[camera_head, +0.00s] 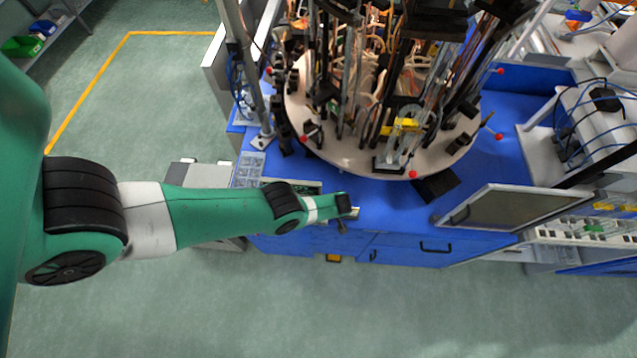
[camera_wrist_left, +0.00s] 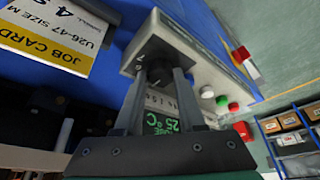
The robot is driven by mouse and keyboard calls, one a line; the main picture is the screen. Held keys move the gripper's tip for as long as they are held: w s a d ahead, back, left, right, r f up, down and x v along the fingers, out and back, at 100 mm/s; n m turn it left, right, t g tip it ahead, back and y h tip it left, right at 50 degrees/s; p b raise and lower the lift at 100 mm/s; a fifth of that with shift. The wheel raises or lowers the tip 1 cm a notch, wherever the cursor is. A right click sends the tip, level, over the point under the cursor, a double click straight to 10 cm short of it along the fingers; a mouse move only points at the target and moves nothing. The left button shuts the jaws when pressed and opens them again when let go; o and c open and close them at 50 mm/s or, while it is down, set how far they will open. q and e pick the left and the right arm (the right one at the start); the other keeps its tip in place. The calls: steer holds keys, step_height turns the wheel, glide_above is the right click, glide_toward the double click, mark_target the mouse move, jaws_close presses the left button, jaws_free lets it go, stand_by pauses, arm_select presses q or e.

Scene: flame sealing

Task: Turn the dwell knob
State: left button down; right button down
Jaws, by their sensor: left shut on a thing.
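In the left wrist view my left gripper (camera_wrist_left: 159,74) is shut on a black knob (camera_wrist_left: 157,66) on the face of a pale control box (camera_wrist_left: 160,24). One finger stands on each side of the knob. The knob's label and pointer cannot be read. A green display (camera_wrist_left: 160,123) showing 25 °C is partly hidden behind the fingers. In the head view my left gripper (camera_head: 346,212) is at the front edge of the blue bench; the box and knob are too small or hidden to make out there. My right gripper is not in view.
More small knobs and buttons, including a red button (camera_wrist_left: 234,107), sit right of the fingers. A yellow and white job card (camera_wrist_left: 55,35) lies at the upper left. A round turntable machine (camera_head: 390,155) stands behind my gripper, with a monitor (camera_head: 490,208) to the right.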

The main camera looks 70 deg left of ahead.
arm_select(q)
steer(key=shift+w+n+g+b, duration=0.1)
steer(key=shift+n+g+b, duration=0.2)
steer(key=shift+n+b, duration=0.6)
steer(key=shift+n, duration=0.4)
steer(key=c, duration=0.5)
jaws_free()
